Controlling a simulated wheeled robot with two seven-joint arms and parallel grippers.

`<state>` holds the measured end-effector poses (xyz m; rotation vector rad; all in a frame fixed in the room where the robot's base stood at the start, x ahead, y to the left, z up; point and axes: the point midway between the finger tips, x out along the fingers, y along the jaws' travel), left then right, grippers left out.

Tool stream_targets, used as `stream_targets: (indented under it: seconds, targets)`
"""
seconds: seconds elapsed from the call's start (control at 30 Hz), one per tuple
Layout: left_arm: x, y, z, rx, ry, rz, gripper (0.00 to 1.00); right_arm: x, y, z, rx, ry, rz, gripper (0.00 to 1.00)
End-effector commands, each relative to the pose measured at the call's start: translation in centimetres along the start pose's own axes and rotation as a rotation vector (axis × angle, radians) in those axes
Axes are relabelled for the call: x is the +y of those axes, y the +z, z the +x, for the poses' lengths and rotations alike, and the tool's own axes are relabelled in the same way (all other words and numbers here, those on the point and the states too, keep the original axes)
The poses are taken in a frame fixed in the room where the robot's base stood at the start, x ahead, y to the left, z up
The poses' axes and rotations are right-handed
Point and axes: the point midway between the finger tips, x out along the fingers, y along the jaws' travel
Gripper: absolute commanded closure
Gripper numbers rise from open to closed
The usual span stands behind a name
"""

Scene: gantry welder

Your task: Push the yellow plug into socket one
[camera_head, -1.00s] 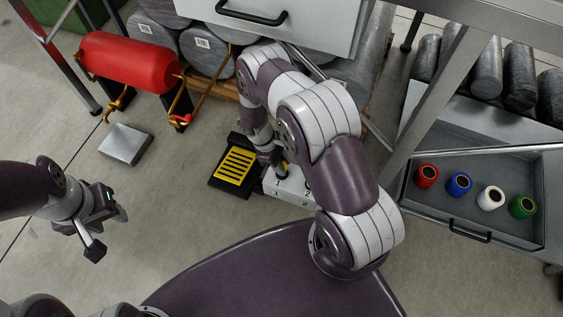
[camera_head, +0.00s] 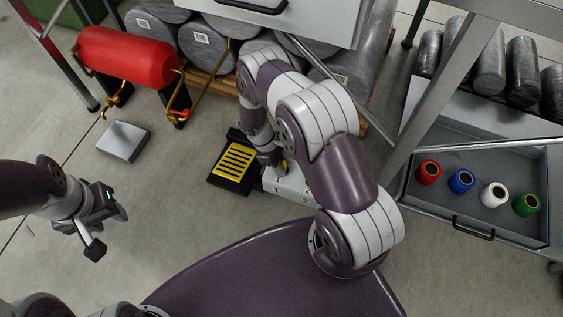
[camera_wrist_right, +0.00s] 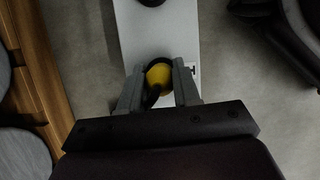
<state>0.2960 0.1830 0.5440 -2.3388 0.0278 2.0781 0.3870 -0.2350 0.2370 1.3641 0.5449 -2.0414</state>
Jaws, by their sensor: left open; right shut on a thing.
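The yellow plug (camera_wrist_right: 158,78) sits between the two fingers of my right gripper (camera_wrist_right: 160,85) in the right wrist view, over a white socket box. In the head view the white socket box (camera_head: 289,186) stands on the floor beside the pedal, partly hidden by my right arm. A small bit of yellow shows at my right gripper (camera_head: 272,160) above the box. How deep the plug sits in a socket is hidden. A dark round socket (camera_wrist_right: 151,2) shows at the top edge of the right wrist view. My left gripper (camera_head: 97,222) is open and empty above bare floor.
A black and yellow pedal (camera_head: 234,166) lies left of the box. A red tank (camera_head: 127,57) and grey cylinders (camera_head: 208,52) stand behind. A drawer (camera_head: 470,217) with red, blue, white and green spools is at right. Floor at left is mostly clear.

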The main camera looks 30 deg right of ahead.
Motion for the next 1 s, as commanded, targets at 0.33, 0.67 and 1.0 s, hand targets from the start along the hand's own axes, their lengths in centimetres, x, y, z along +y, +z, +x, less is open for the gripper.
stream_targets:
  seconds: [0.33, 0.67, 1.0]
  targets:
    - [0.0, 0.0, 0.1, 0.000, 0.000, 0.000, 0.57, 0.0, 0.0, 0.1, 0.000, 0.000, 0.000, 0.39]
    - [0.0, -0.4, -3.0, 0.000, 0.000, 0.000, 0.57, 0.1, 0.2, -5.3, 0.002, 0.003, -0.001, 0.39]
    - [0.0, -0.7, -5.7, 0.000, 0.000, 0.000, 0.57, 0.0, 0.1, -12.2, 0.000, 0.000, 0.000, 0.39]
